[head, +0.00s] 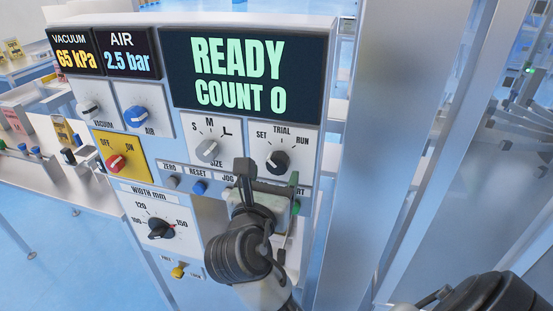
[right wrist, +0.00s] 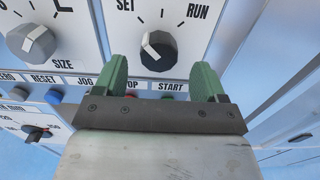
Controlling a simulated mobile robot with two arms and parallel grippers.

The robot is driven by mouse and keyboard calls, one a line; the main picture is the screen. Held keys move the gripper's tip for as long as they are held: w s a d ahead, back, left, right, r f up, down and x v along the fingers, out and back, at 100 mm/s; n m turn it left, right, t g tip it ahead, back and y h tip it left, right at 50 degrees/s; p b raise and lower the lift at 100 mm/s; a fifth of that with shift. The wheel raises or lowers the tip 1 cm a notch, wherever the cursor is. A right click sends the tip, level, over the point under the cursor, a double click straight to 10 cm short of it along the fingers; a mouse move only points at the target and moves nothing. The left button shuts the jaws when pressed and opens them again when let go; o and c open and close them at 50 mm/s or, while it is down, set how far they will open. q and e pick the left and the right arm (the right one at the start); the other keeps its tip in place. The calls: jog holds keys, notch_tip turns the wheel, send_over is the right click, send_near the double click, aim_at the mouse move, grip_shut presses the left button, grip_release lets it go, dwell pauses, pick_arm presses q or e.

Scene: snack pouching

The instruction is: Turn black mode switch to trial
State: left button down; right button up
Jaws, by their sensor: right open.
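The black mode switch (head: 277,161) is a round knob with a white pointer mark, at the right of the panel under the labels SET, TRIAL and RUN. It also shows in the right wrist view (right wrist: 160,52), its mark pointing up and left, toward the SET side. TRIAL is cut off in that view. My right gripper (head: 270,182) is open and empty, just below the switch in the head view. In the right wrist view its green fingers (right wrist: 162,72) stand left and right of the switch's lower edge, apart from it. My left gripper is not in view.
The grey SIZE knob (head: 208,150) is close on the left. Below are the ZERO, RESET, JOG, STOP and START buttons, partly hidden by my gripper. The blue RESET button (head: 199,187) shows. The display (head: 240,75) reads READY, COUNT 0. A metal post (head: 385,150) stands right of the panel.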

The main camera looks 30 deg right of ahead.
aim_at(276, 169)
jog(key=x, duration=0.4)
jog(key=shift+w+d+p, duration=0.25)
jog(key=shift+w+p, duration=0.05)
jog(key=shift+p, duration=0.05)
jog(key=c, duration=0.9)
